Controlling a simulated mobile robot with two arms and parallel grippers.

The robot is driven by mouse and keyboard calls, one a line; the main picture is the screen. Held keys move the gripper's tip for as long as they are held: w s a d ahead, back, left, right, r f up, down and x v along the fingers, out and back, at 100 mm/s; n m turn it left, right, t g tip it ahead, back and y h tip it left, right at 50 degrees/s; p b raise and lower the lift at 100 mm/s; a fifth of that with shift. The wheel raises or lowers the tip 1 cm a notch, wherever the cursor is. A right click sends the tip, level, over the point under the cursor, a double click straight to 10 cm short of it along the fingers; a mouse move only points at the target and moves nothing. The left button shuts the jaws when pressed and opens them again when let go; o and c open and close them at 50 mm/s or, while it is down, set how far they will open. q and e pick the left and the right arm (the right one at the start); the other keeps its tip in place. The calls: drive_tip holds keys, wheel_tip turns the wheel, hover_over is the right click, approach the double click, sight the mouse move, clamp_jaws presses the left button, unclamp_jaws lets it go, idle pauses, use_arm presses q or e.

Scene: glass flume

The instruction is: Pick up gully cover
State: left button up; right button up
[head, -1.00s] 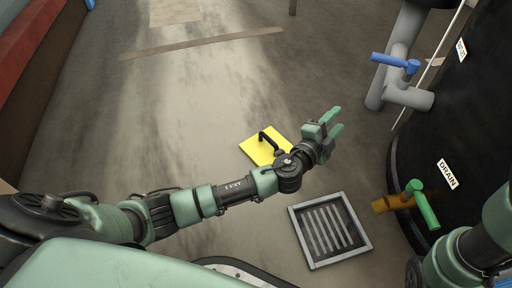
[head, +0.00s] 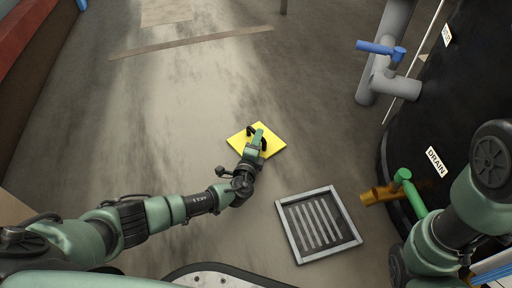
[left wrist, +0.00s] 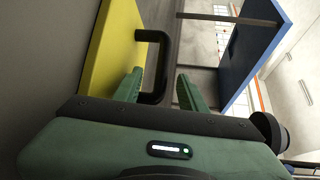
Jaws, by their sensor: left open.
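The gully cover (head: 273,147) is a flat yellow square plate with a black loop handle (head: 250,131). It lies on the floor near the middle of the head view. My left gripper (head: 257,138) is over the cover at its handle and hides part of both. In the left wrist view the yellow cover (left wrist: 108,45) is at upper left. The black handle (left wrist: 164,45) reaches in between the two green fingers of my open left gripper (left wrist: 160,76). The fingers stand apart on either side of it. My right gripper is not in view; my right arm shows at lower right.
A floor gully with a grey frame (head: 291,236) and grate is right of and nearer than the cover. A black tank (head: 465,100) stands at right, with a blue-handled grey pipe (head: 398,86) and an orange drain tap (head: 380,195). Floor left of the cover is clear.

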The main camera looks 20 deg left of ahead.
use_arm(q)
drive_tip(key=shift+w, duration=0.45)
drive_tip(key=shift+c, duration=0.2)
clamp_jaws()
idle(0.9)
